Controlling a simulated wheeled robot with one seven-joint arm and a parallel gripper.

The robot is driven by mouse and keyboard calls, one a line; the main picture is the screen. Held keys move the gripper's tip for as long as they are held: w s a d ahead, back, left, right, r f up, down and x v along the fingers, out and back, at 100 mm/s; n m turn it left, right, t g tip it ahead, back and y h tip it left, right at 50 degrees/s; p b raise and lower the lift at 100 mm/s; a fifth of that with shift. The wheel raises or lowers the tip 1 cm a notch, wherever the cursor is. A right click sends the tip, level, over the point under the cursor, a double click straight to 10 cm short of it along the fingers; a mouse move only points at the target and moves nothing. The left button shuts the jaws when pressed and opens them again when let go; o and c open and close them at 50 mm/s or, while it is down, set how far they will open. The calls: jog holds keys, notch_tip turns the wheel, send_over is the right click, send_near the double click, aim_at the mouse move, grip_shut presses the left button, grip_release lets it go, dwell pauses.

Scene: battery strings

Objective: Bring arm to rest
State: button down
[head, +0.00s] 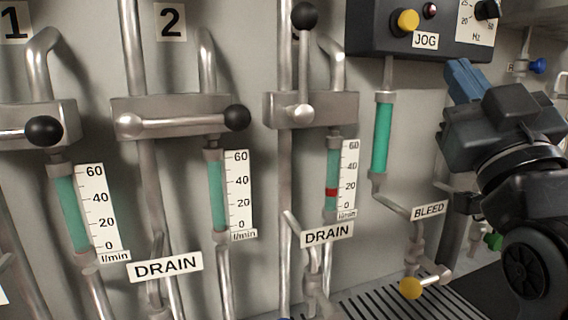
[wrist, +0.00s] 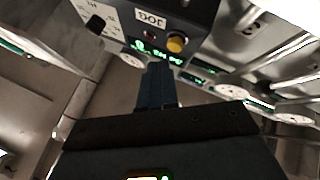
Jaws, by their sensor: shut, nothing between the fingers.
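My gripper (head: 462,82) is at the right side of the head view, on the dark arm, in front of the wall and beside the JOG box. Its blue-grey fingers are together and empty, pointing up and left. In the wrist view my gripper (wrist: 156,75) shows as closed fingers in the middle, pointing toward the JOG box (wrist: 160,25), which appears upside down. The fingers are apart from the pipes and handles in the head view.
The JOG box (head: 365,30) has a yellow button (head: 405,22). Flow tubes, metal valve blocks and black-knobbed levers (head: 236,117) line the wall. A yellow-knobbed BLEED valve (head: 411,288) sits low, above a slotted grate (head: 365,303). A blue knob (head: 539,66) is at far right.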

jog(key=s+f+m+g, duration=0.15)
jog(key=s+f, duration=0.35)
jog(key=f, duration=0.5)
jog(key=s+a+f+g, duration=0.15)
jog(key=s+f, duration=0.25)
jog(key=f, duration=0.5)
jog(key=s+d+f+m+g, duration=0.15)
jog(key=s+f, duration=0.35)
jog(key=f, duration=0.5)
jog(key=s+f+g, duration=0.3)
jog(key=s+f, duration=0.2)
jog(key=s, duration=0.7)
jog(key=s+f+g, duration=0.3)
jog(key=s+f, duration=0.2)
jog(key=s, duration=0.7)
jog(key=shift+s, duration=0.2)
jog(key=shift+a, duration=0.1)
dwell(2.4)
